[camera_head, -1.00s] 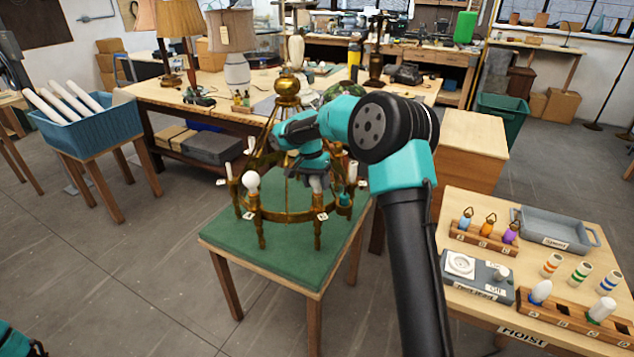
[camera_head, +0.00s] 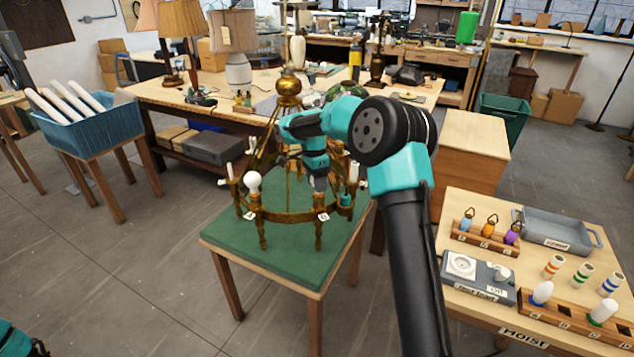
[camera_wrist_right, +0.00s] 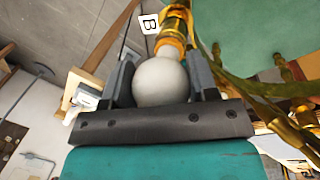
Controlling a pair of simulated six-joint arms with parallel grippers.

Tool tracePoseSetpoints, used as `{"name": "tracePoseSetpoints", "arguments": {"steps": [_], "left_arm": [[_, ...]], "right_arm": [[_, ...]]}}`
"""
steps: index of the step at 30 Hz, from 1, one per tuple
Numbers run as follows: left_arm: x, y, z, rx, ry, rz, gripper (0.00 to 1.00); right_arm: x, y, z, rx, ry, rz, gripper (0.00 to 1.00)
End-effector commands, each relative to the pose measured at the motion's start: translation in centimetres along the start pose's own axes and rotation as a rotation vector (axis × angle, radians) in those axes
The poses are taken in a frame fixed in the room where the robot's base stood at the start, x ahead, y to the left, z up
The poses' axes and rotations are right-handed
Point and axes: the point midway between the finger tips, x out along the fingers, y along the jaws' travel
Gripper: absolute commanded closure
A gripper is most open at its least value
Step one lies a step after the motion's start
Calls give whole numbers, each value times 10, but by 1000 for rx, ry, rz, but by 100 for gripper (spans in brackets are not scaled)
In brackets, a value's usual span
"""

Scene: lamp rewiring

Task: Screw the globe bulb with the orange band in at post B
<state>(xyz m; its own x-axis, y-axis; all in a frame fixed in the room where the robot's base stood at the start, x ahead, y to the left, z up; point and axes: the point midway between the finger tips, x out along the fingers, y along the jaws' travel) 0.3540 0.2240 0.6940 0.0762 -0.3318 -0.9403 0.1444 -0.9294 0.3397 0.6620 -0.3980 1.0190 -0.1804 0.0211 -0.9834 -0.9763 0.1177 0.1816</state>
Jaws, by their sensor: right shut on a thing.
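My right gripper (camera_head: 320,184) points down at the front right of the brass chandelier frame (camera_head: 288,88). In the right wrist view, its jaws (camera_wrist_right: 161,82) are shut on a white globe bulb (camera_wrist_right: 160,84), one finger on each side. The bulb's neck meets a brass post (camera_wrist_right: 175,28) with a label B (camera_wrist_right: 150,23) beside it. Another white globe bulb (camera_head: 253,182) stands on the post to the left. My left gripper is out of view.
The chandelier stands on a green-topped table (camera_head: 270,265). At right, a wooden table holds a tester box (camera_head: 478,277), a bulb rack (camera_head: 570,318), banded sleeves (camera_head: 581,273) and a grey tray (camera_head: 560,232). Other chandelier arms surround my right gripper closely.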

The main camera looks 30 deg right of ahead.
Motion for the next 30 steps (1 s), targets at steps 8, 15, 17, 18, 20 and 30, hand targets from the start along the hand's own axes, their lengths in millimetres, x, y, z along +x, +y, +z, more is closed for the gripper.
{"name": "tracePoseSetpoints", "arguments": {"steps": [8, 15, 17, 18, 20, 30], "left_arm": [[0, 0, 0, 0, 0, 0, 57], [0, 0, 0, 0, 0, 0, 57], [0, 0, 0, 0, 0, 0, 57], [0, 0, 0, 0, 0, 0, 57], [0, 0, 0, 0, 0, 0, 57], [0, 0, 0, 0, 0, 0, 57]], "right_arm": [[0, 0, 0, 10, -2, 0, 43], [0, 0, 0, 8, -2, 0, 20], [0, 0, 0, 8, -2, 0, 17], [0, 0, 0, 8, -2, 0, 17], [0, 0, 0, 8, -2, 0, 17], [0, 1, 0, -160, 30, 0, 17]]}}
